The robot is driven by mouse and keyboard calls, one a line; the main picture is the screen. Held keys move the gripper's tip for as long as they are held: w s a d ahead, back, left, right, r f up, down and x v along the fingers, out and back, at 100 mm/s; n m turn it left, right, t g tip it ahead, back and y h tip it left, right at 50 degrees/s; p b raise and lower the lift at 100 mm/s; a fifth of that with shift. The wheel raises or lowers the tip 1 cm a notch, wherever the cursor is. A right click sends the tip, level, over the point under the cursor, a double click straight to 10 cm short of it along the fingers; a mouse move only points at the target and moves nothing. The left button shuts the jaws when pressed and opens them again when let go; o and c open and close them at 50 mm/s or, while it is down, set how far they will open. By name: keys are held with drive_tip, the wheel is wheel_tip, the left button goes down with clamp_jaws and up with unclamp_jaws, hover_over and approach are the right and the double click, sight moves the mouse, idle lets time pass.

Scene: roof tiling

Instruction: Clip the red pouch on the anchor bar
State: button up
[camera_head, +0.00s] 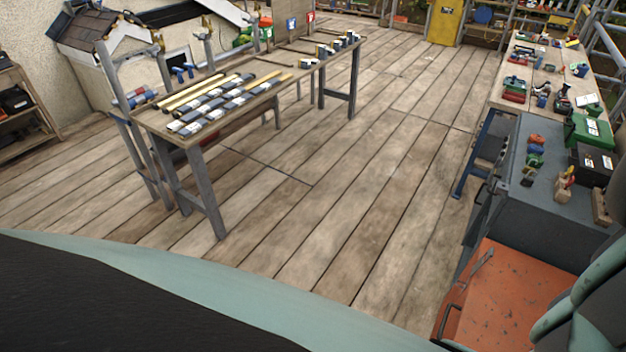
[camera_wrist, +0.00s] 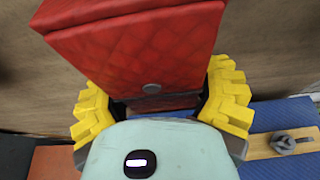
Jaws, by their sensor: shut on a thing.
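The red pouch (camera_wrist: 140,50) fills the upper middle of the wrist view. It has a quilted face, a flap at the top and a small grey stud low on its front. My gripper (camera_wrist: 160,102) is shut on it, with one yellow ridged finger on each side. The pouch's far side and lower end are hidden. My gripper and the held pouch do not show in the head view. I cannot make out the anchor bar for certain in either view.
A workbench (camera_head: 150,122) with rows of tiles stands left. A grey cabinet (camera_head: 520,205) and an orange top (camera_head: 495,300) stand right, near my arm. The plank floor (camera_head: 330,190) between is clear. The wrist view shows a wooden block with a grey knob (camera_wrist: 284,145) on a blue surface.

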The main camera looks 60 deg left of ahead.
drive_tip(key=shift+w+f, duration=0.1)
drive_tip(key=o, duration=1.3)
drive_tip(key=shift+v, duration=6.05)
